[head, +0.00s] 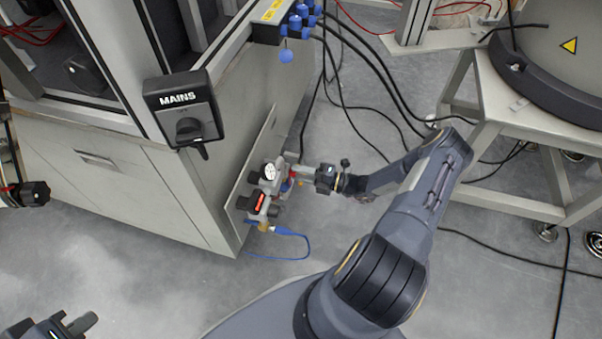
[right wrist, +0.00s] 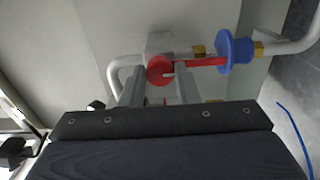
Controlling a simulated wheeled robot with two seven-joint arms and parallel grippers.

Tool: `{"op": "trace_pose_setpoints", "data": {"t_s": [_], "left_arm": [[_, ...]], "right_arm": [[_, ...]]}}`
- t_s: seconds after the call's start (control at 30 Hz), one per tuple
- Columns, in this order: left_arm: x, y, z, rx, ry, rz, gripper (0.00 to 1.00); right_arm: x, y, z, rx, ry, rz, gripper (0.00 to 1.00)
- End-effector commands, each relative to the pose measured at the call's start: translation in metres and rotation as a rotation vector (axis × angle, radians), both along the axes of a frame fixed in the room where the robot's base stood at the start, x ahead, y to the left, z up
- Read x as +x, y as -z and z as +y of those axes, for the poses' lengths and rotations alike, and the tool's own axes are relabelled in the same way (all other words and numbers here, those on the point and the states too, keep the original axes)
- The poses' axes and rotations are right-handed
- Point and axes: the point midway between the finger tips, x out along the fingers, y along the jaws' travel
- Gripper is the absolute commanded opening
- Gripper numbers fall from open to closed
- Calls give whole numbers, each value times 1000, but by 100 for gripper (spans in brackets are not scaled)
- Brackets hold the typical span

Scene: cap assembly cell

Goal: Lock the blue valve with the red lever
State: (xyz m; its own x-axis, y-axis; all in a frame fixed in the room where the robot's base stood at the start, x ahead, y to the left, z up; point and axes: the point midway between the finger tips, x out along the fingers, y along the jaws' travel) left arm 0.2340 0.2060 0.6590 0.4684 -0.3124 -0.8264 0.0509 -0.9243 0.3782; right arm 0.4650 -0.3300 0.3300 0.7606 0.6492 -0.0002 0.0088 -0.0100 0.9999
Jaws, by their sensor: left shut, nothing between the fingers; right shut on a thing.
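In the right wrist view, the red lever (right wrist: 207,61) has a round red end (right wrist: 160,70) and a bar running right to the blue valve (right wrist: 236,55). The blue valve is a disc-shaped body on a white pipe between brass fittings. My right gripper (right wrist: 160,82) is shut on the red lever, with its fingers on either side of the round end. In the head view, my right gripper (head: 306,172) is at the pipework on the cabinet's side, where lever and valve are small and partly hidden. My left gripper (head: 78,322) is shut and empty at the bottom left, far from the valve.
A pressure gauge (head: 270,172) and fittings sit by the cabinet panel, with a blue hose (head: 300,240) below. A black MAINS switch (head: 184,108) is on the cabinet corner. Black cables (head: 375,90) hang behind my right arm. A pale stand (head: 520,120) is at right.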

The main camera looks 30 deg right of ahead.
Motion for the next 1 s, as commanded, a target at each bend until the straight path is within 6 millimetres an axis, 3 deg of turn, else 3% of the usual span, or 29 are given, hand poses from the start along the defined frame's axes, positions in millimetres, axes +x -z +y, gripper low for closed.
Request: {"op": "trace_pose_setpoints", "data": {"t_s": [0.27,0.3,0.47,0.77,1.0], "left_arm": [[0,0,0,0,0,0,0],[0,0,0,0,0,0,0],[0,0,0,0,0,0,0],[0,-1,0,0,0,0,0],[0,-10,0,0,0,0,0]], "right_arm": [[0,1,0,2,2,3,0],[-1,1,0,2,2,3,31],[0,0,0,2,1,3,50],[-2,0,-2,2,1,1,50],[-29,-1,-25,0,3,4,50]]}}
